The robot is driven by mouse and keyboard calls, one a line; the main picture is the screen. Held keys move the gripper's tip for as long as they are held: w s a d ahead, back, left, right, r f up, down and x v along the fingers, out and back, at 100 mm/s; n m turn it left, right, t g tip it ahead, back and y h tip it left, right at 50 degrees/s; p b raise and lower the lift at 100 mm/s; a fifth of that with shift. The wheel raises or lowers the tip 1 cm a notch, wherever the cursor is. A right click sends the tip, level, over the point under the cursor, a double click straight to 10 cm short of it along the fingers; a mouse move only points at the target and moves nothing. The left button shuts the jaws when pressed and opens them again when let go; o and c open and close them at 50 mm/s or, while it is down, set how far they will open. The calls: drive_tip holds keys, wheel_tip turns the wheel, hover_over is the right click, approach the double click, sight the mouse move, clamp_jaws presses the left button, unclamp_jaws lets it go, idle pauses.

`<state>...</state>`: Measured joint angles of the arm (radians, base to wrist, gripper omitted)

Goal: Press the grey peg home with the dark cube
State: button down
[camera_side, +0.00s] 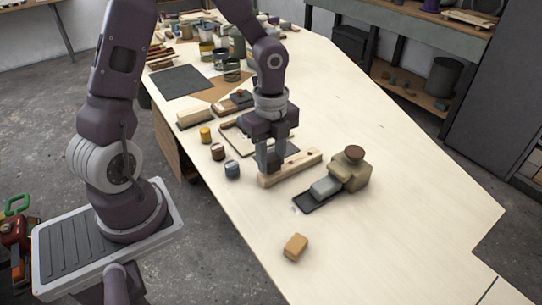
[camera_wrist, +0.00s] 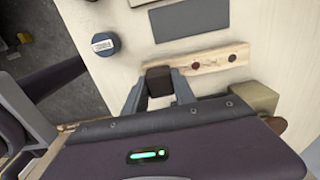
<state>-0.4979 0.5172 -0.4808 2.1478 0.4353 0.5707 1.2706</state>
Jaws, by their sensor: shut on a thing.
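My gripper (camera_side: 271,163) is low over the near end of a pale wooden strip (camera_side: 293,170). It is shut on the dark cube (camera_wrist: 158,80), which sits between the two fingertips in the wrist view; in the side view the cube is partly covered by the fingers. The cube is over the left part of the strip (camera_wrist: 212,62) in the wrist view. I cannot tell whether it touches what is beneath.
A tan block with a brown knob (camera_side: 354,153), a grey block (camera_side: 325,187) and a dark plate (camera_side: 310,203) are right of the strip. Small yellow (camera_side: 205,134), dark red (camera_side: 217,152) and blue-grey (camera_side: 232,170) jars stand left. An orange-tan block (camera_side: 295,246) lies in front.

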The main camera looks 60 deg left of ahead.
drive_tip(key=shift+f, duration=0.65)
idle(0.4)
drive_tip(key=shift+r, duration=2.3)
